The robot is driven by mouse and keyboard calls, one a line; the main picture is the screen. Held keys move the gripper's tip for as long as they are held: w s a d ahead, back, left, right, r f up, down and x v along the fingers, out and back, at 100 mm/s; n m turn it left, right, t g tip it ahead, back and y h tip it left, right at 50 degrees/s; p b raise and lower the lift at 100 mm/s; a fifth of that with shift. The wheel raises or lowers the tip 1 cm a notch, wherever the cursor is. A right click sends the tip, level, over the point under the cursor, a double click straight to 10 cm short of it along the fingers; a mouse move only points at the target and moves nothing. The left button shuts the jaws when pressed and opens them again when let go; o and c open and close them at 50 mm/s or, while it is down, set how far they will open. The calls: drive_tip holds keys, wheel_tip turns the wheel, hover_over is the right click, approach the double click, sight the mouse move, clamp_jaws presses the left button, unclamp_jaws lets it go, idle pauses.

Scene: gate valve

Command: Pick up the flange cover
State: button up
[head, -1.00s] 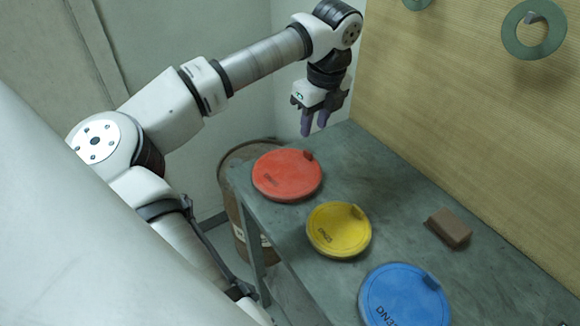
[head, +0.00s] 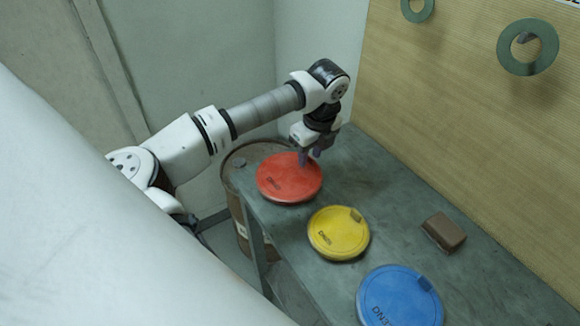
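Three round flange covers lie flat on the grey-green table (head: 375,192). The red cover (head: 288,182) is at the far left end, the yellow cover (head: 335,236) is in the middle, and the blue cover (head: 398,300) is nearest. The yellow and blue covers show a small tab on the rim. My gripper (head: 309,160) points down at the far right rim of the red cover, where its tab showed earlier. The fingers hide that tab. I cannot tell whether they touch it or have closed on it.
A brown block (head: 443,232) lies on the table right of the yellow cover. A ribbed tan wall (head: 455,120) with green rings (head: 527,47) hanging on it runs along the table's back edge. A rusty barrel (head: 245,160) stands beyond the table's left end.

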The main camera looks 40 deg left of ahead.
clamp_jaws()
drive_tip(key=shift+r, duration=0.1)
wheel_tip(320, 180, up, 10)
drive_tip(key=b, duration=0.3)
